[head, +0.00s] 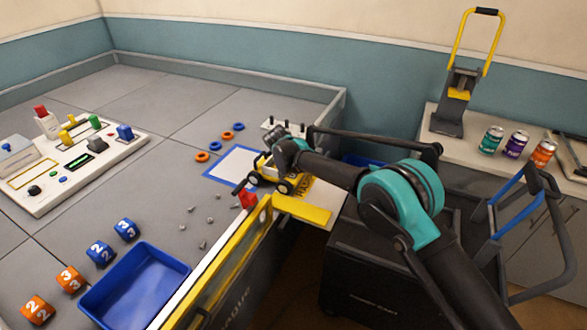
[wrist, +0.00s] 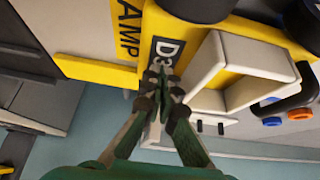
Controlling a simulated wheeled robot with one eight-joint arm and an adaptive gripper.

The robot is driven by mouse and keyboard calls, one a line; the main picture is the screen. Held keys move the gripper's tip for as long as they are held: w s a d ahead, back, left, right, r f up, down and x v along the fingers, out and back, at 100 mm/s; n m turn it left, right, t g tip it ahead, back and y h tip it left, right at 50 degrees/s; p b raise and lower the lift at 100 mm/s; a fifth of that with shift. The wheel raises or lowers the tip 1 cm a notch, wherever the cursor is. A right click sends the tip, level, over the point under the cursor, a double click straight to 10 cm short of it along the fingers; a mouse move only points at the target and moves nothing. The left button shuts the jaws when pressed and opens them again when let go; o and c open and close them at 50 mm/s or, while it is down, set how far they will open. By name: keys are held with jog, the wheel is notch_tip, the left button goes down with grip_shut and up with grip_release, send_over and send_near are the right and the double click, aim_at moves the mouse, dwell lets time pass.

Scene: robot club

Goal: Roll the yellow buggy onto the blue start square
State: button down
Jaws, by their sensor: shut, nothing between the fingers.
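The yellow buggy (head: 264,177) with black wheels stands at the right edge of the blue start square (head: 222,162), a white square with a blue outline. The buggy covers part of that edge; its exact overlap is unclear. My gripper (head: 277,139) is over the far side of the buggy and hides part of it. In the wrist view my gripper (wrist: 165,95) is shut and empty, close beside the buggy's yellow body and white open box (wrist: 240,68). I cannot tell whether the fingers touch the buggy.
A yellow ramp (head: 302,210) adjoins the walled field at the right. Blue and orange rings (head: 227,136) lie behind the square. Small grey bits (head: 203,244) litter the floor in front. A blue tray (head: 135,287) and numbered cubes (head: 100,252) are nearer. A control board (head: 75,160) is left.

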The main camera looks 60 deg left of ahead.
jog(key=shift+w+d+r, duration=0.25)
jog(key=shift+r, duration=0.25)
notch_tip(320, 180, up, 9)
dwell(0.8)
jog(key=shift+s, duration=0.1)
dwell(0.5)
